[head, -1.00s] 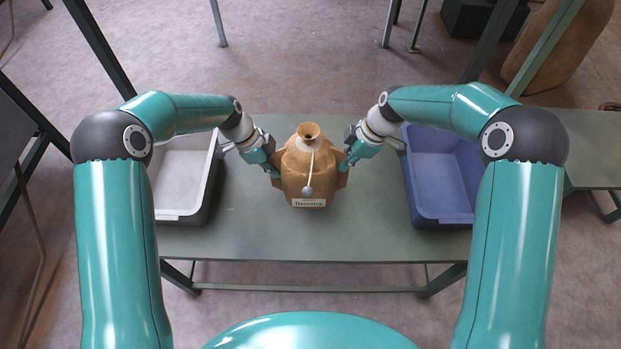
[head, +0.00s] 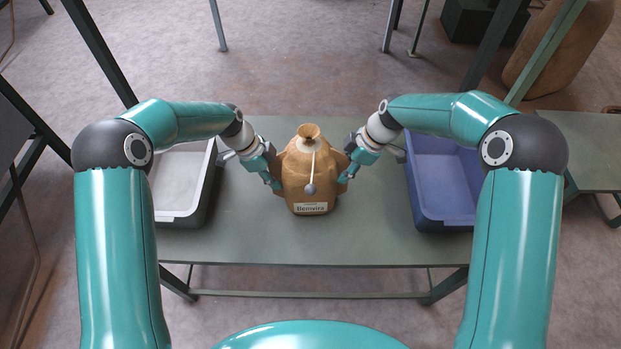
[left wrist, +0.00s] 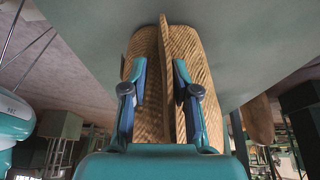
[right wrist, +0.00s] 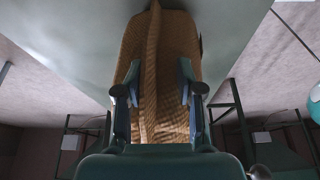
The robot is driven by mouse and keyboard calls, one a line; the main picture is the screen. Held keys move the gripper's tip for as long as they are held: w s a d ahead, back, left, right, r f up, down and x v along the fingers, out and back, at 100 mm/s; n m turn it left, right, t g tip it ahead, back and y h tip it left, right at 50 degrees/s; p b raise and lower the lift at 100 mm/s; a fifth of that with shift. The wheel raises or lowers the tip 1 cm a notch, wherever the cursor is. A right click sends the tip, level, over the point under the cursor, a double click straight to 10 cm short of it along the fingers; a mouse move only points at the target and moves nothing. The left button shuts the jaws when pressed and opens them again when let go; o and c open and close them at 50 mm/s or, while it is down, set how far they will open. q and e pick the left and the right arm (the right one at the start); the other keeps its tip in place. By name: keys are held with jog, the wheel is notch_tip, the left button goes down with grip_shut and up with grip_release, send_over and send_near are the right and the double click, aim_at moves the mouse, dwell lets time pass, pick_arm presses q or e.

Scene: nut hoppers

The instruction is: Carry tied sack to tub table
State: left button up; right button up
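The tied sack (head: 309,178) is tan and woven, with a gathered neck, a hanging cord with a grey tag and a white front label. It stands upright on the grey-green tub table (head: 320,245), between the two tubs. My left gripper (head: 274,184) is at its left side; the left wrist view shows the fingers apart with the sack's side flap (left wrist: 165,70) between them. My right gripper (head: 346,178) is at its right side; in the right wrist view the fingers are apart on either side of the flap (right wrist: 152,75). Gaps show beside both flaps.
A white-grey tub (head: 180,185) stands on the table's left and a blue tub (head: 438,180) on its right. The table is clear in front of the sack. Another table (head: 585,140) is at the right. A large brown sack (head: 560,50) and a black box (head: 485,20) are behind.

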pick_arm(q)
jog(key=o, duration=0.6)
jog(key=shift+s+d, duration=0.15)
jog(key=shift+d, duration=0.45)
jog(key=shift+o, duration=0.8)
pick_arm(e)
jog(key=shift+s+a+f, duration=0.1)
jog(key=shift+s+a, duration=0.15)
jog(key=shift+a, duration=0.25)
pick_arm(q)
jog(key=shift+r, duration=0.1)
jog(key=shift+a+r, duration=0.15)
jog(key=shift+r, duration=0.1)
jog(key=a+v, duration=0.1)
jog(key=v, duration=0.6)
pick_arm(e)
jog(key=shift+w+d, duration=0.15)
jog(key=shift+d, duration=0.05)
pick_arm(q)
jog(key=shift+f, duration=0.1)
